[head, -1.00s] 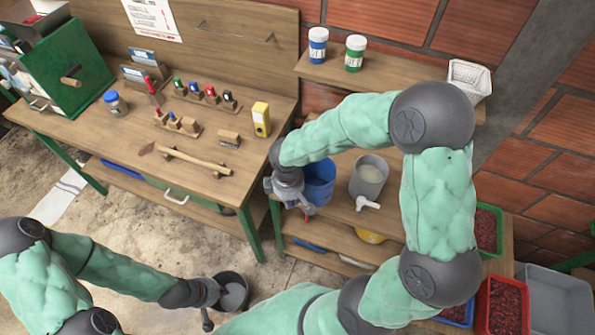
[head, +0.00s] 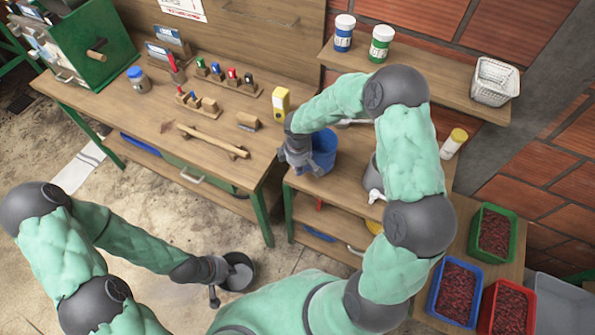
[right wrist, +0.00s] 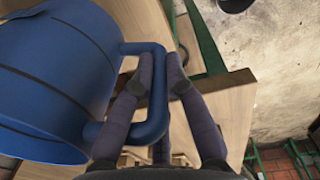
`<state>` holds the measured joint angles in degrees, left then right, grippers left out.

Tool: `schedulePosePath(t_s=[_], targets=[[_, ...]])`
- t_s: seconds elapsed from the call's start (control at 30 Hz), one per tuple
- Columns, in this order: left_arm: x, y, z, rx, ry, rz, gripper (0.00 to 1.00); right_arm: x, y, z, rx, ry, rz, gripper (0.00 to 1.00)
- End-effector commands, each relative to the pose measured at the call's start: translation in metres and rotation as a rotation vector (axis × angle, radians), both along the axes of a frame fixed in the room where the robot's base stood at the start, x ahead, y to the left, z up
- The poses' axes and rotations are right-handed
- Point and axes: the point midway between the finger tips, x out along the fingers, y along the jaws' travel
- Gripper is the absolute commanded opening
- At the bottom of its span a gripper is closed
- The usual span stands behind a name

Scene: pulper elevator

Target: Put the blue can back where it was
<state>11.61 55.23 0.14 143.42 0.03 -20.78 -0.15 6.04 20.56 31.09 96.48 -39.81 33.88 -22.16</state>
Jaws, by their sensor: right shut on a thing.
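The blue can (head: 324,146) has a loop handle at its side. My right gripper (head: 308,164) is shut on the can's handle (right wrist: 157,92), seen close in the right wrist view, where the can body (right wrist: 60,75) fills the left side. My left gripper (head: 213,284) is low at the front, beside a dark round pot (head: 238,272) above the floor; its fingers are too small to judge.
A grey container (head: 374,178) with a white tap stands right of the can, partly behind my arm. A yellow box (head: 280,103) stands on the workbench (head: 140,115) to the left. Jars and a white basket (head: 495,82) are on the shelf (head: 415,70) above. Crates (head: 490,232) are at right.

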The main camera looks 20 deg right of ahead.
Motion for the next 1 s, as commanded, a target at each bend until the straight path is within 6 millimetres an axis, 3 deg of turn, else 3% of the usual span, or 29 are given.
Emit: schedulePosePath(t_s=[0.27, 0.53, 0.93, 0.97, 1.0], targets=[[0.0, 0.0, -0.002, 0.0, 0.0, 0.0, 0.0, 0.012, -0.002, -0.014, 0.0, 0.0, -0.001, 0.0], [0.0, 0.0, -0.007, 0.0, 0.0, 0.0, 0.0, 0.014, -0.003, -0.046, 0.0, 0.001, -0.001, 0.0], [0.0, 0.0, -0.011, 0.0, 0.0, 0.0, 0.0, 0.014, -0.003, -0.051, -0.001, -0.001, -0.001, 0.0], [0.0, 0.0, -0.011, 0.0, 0.0, 0.0, 0.0, 0.014, -0.003, -0.051, 0.0, 0.0, -0.001, 0.17], [0.0, 0.0, -0.01, 0.0, 0.0, 0.0, 0.0, 0.014, -0.003, -0.05, 0.0, 0.0, -0.001, 0.29]])
